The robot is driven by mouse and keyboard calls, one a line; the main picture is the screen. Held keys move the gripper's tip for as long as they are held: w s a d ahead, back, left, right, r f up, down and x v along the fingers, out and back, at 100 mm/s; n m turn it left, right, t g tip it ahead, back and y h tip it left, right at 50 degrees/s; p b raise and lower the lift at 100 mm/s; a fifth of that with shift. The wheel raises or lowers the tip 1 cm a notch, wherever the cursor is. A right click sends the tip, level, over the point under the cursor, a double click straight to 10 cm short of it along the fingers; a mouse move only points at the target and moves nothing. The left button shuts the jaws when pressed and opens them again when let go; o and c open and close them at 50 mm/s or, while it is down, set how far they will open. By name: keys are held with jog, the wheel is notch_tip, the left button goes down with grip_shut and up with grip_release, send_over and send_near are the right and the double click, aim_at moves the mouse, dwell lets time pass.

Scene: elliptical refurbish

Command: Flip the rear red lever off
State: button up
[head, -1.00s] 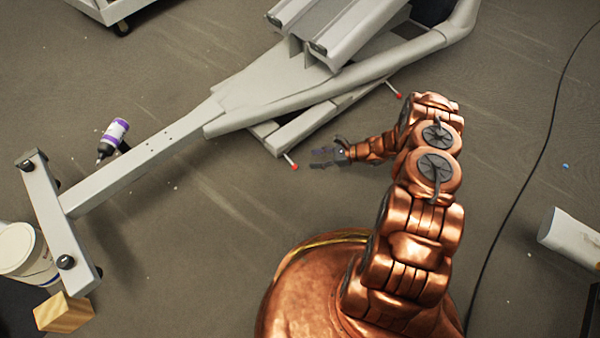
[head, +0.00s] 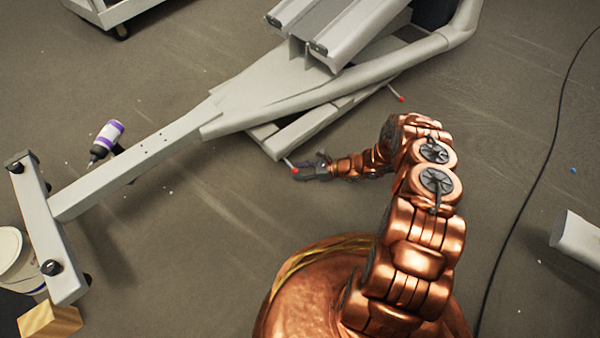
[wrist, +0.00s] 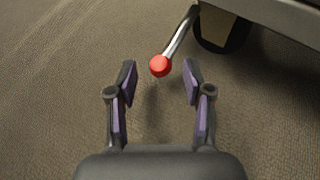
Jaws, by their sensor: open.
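A lever with a red ball tip (head: 294,171) sticks out from the near lower side of the grey machine frame (head: 270,145). In the wrist view the red tip (wrist: 160,66) sits between and slightly beyond the fingertips, with its metal rod (wrist: 181,33) running up and right. My gripper (wrist: 159,78) is open, with a gap on both sides of the tip. A second red-tipped lever (head: 401,99) shows farther right along the frame, away from my gripper.
A purple-labelled bottle (head: 107,138) is beside the long grey beam (head: 135,165). A white bucket (head: 14,256) and a wooden block (head: 50,320) are at the lower left. A black cable (head: 530,190) runs along the floor at right. The floor left of my gripper is clear.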

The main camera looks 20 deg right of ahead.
jog(key=shift+a, duration=0.1)
jog(key=shift+c, duration=0.3)
grip_shut()
